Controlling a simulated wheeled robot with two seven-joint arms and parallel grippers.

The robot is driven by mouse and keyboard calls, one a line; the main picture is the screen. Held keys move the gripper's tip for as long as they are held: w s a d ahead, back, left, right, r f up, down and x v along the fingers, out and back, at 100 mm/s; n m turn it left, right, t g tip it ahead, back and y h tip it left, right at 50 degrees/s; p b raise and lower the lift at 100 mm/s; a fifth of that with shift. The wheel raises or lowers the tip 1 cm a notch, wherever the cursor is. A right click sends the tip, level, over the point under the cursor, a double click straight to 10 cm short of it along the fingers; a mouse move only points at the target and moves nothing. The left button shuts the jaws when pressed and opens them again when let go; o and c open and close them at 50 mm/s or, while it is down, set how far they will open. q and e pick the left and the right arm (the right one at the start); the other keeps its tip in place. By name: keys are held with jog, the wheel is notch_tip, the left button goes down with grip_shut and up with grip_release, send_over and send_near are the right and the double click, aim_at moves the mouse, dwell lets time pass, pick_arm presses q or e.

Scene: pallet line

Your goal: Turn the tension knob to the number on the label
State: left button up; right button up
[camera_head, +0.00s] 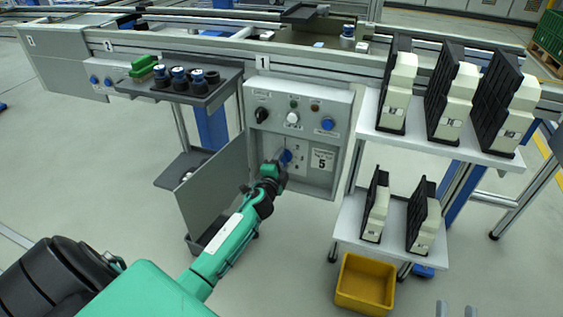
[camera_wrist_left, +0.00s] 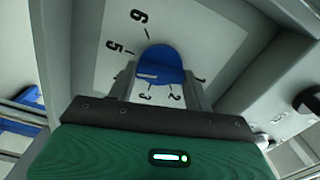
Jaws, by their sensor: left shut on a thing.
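The blue tension knob (camera_head: 288,156) sits inside the open lower compartment of the grey control box. My left gripper (camera_head: 281,162) is shut on it. In the left wrist view the knob (camera_wrist_left: 162,62) is between the two fingers, over a white dial (camera_wrist_left: 108,73). The numbers 6, 5, 3, 2 and 1 show; the place between 5 and 3 is hidden by a finger. A white line on the knob points left, towards that hidden place. The label (camera_head: 322,160) beside the knob reads 5. My right gripper (camera_head: 456,310) shows only as two separated fingertips at the bottom edge, empty.
The control box (camera_head: 340,110) has a black knob, a white knob, a blue button and small lamps above the compartment. Its grey door (camera_head: 215,190) hangs open at the left. Shelves (camera_head: 445,147) with black and cream parts stand right. A yellow bin (camera_head: 366,283) is below.

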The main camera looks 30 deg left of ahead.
pick_arm(q)
jog(key=shift+f+m, duration=0.1)
jog(key=shift+m, duration=0.9)
pick_arm(e)
jog(key=shift+a+f, duration=0.1)
jog(key=shift+f, duration=0.25)
pick_arm(q)
jog(key=shift+m, duration=0.3)
pick_arm(e)
jog(key=shift+s+f+g, duration=0.15)
jog(key=shift+f+g, duration=0.05)
jog(key=shift+g, duration=0.1)
pick_arm(q)
jog(key=o, duration=1)
pick_arm(e)
jog(key=shift+w+r, duration=0.2)
jog(key=shift+r, duration=0.05)
